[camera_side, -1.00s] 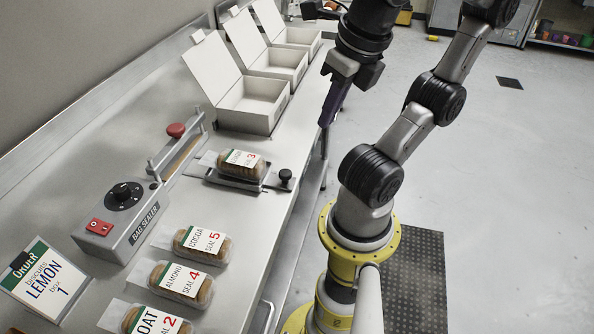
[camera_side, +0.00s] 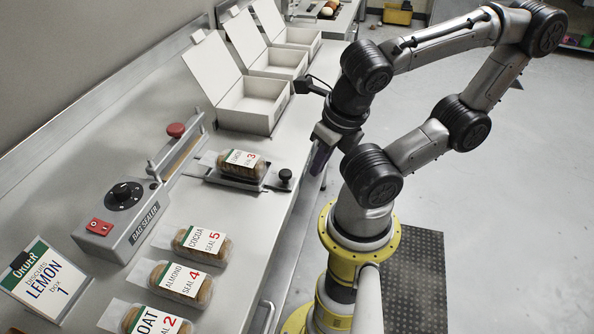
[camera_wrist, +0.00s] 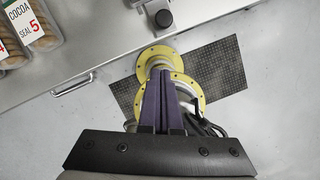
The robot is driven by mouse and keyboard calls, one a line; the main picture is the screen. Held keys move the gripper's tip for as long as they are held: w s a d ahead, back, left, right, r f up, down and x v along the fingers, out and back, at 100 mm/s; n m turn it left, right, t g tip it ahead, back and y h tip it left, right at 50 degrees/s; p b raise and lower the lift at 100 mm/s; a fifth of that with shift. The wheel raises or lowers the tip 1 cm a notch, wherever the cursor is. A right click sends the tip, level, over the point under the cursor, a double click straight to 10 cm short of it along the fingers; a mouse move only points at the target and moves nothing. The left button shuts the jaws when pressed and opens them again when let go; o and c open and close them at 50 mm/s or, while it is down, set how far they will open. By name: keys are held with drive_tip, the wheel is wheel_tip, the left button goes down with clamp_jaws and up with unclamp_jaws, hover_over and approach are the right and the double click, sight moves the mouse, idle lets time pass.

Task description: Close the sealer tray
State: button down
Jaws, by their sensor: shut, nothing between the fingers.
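The sealer tray (camera_side: 222,180) is a dark metal slide on the bench, pulled out in front of the bag sealer (camera_side: 130,215). A bag of biscuits labelled 3 (camera_side: 241,163) lies on it. The tray's black round knob (camera_side: 285,176) is at its right end, by the bench edge. In the wrist view the knob (camera_wrist: 163,18) shows at the top, beyond the fingertips. My gripper (camera_side: 318,168) is shut and empty, pointing down, to the right of the knob and apart from it, past the bench edge. Its purple fingers (camera_wrist: 163,75) are together in the wrist view.
Several open white boxes (camera_side: 250,107) stand along the back of the bench. Several bagged biscuits, such as cocoa 5 (camera_side: 203,243), lie near the front. An order card (camera_side: 42,280) stands front left. The sealer's red-knobbed lever (camera_side: 177,131) is raised.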

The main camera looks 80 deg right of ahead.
sight(261, 172)
drive_tip(key=shift+w+d+f, duration=0.4)
drive_tip(key=shift+w+f, duration=0.45)
drive_tip(key=shift+f, duration=0.15)
drive_tip(key=shift+w+d+f, duration=0.45)
drive_tip(key=shift+w+f, duration=0.35)
drive_tip(key=shift+f, duration=0.15)
drive_tip(key=shift+w+d+f, duration=0.4)
drive_tip(key=shift+w+f, duration=0.45)
drive_tip(key=shift+f, duration=0.15)
drive_tip(key=shift+w, duration=3.7)
drive_tip(key=shift+r, duration=0.1)
